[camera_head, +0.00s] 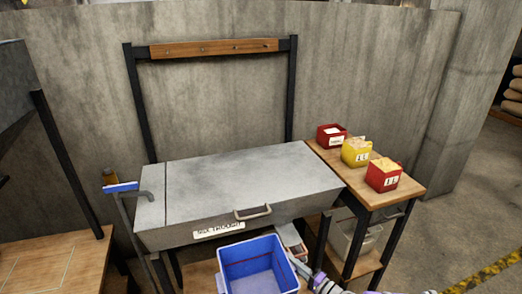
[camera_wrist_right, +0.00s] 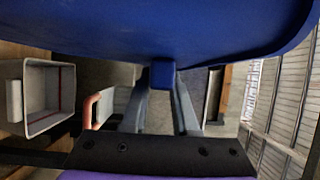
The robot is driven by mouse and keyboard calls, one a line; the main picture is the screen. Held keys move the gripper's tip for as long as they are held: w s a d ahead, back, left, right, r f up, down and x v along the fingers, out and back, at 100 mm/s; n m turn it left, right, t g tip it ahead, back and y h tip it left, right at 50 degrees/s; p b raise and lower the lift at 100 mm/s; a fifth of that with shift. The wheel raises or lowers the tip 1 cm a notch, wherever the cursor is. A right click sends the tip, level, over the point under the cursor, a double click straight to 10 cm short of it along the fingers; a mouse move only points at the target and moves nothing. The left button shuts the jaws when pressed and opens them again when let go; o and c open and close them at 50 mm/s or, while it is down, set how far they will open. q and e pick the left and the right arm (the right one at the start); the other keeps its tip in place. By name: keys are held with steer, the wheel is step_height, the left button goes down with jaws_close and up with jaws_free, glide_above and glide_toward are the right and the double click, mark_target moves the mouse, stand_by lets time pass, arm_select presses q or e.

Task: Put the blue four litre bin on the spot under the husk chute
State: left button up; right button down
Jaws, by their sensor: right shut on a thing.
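The blue bin (camera_head: 256,266) is at the bottom centre of the head view, in front of the trough, with its open top up and its inside looking empty. My right gripper (camera_head: 298,264) is at its right side, shut on the bin. In the right wrist view the blue bin (camera_wrist_right: 150,28) fills the top, and the fingers of my right gripper (camera_wrist_right: 162,84) close on a small blue tab below it. My left gripper is not in view.
A grey lidded trough (camera_head: 245,185) with a handle stands behind the bin. A wooden side table (camera_head: 405,182) at right carries red and yellow boxes (camera_head: 356,152), with a pale bin (camera_head: 355,238) below. A wooden surface (camera_head: 50,262) and a dark hopper-like body (camera_head: 12,85) are at left.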

step_height(320, 180, up, 4)
steer(key=w+p, duration=0.1)
steer(key=p, duration=0.1)
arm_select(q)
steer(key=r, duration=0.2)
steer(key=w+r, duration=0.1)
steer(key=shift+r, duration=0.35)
arm_select(e)
steer(key=s+d+r+n+g+y, duration=0.2)
steer(key=s+d+r, duration=0.3)
steer(key=s, duration=0.5)
steer(key=shift+s+d+r, duration=0.15)
steer(key=shift+s+d, duration=0.1)
steer(key=shift+d, duration=0.35)
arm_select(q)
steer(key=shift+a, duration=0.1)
arm_select(e)
steer(key=shift+a, duration=0.1)
